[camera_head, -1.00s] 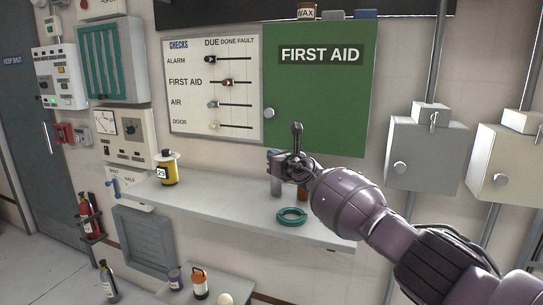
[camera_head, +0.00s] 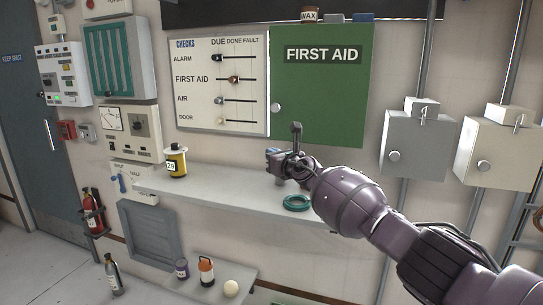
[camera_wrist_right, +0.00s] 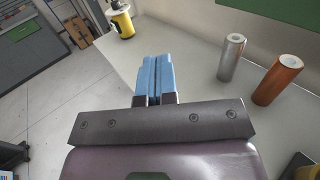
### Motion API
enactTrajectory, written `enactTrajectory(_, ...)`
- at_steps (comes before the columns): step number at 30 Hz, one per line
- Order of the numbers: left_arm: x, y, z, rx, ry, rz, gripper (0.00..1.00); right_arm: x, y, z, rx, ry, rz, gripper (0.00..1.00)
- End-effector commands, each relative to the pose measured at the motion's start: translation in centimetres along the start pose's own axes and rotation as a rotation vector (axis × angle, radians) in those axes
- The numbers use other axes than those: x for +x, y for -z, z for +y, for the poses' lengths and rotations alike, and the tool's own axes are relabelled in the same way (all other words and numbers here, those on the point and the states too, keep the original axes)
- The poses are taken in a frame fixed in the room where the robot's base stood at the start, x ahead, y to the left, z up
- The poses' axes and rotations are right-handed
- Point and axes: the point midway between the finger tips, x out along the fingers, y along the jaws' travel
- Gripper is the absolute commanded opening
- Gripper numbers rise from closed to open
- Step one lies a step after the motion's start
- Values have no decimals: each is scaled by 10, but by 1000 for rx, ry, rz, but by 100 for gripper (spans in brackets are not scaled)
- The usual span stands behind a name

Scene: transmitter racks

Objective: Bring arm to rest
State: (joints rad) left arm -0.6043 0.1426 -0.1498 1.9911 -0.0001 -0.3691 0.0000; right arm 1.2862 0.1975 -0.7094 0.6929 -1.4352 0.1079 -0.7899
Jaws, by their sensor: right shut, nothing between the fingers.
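My right arm reaches in from the lower right in the head view. Its gripper (camera_head: 272,154) is over the shelf, in front of the wall under the green first aid cabinet (camera_head: 318,90). In the right wrist view the two blue fingers of my right gripper (camera_wrist_right: 153,62) are pressed together with nothing between them. The fingers point over the pale shelf top (camera_wrist_right: 185,60). A silver cylinder (camera_wrist_right: 231,57) and a copper cylinder (camera_wrist_right: 277,79) stand to the right of the fingers, apart from them. My left gripper does not show.
A yellow canister (camera_head: 176,162) stands at the shelf's left. A teal ring (camera_head: 297,202) lies near its front edge, below my right forearm. A lower shelf (camera_head: 212,291) holds a purple can, an orange-and-white bottle and a pale ball.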

Motion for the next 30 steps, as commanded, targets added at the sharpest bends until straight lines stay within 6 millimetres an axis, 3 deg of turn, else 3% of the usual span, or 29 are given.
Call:
enactTrajectory(4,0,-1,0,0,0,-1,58,0,-1,-2,46,6,-6,0)
enactTrajectory(7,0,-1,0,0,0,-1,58,0,-9,0,180,16,-41,0)
enactTrajectory(14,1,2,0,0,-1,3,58,-4,-75,42,601,-77,-198,0)
enactTrajectory(17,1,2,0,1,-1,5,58,-12,-87,54,799,-117,-242,0)
enactTrajectory(23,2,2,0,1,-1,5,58,-40,-72,60,1232,-167,-288,0)
enactTrajectory(30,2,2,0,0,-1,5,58,-90,-15,46,1749,-163,-319,0)
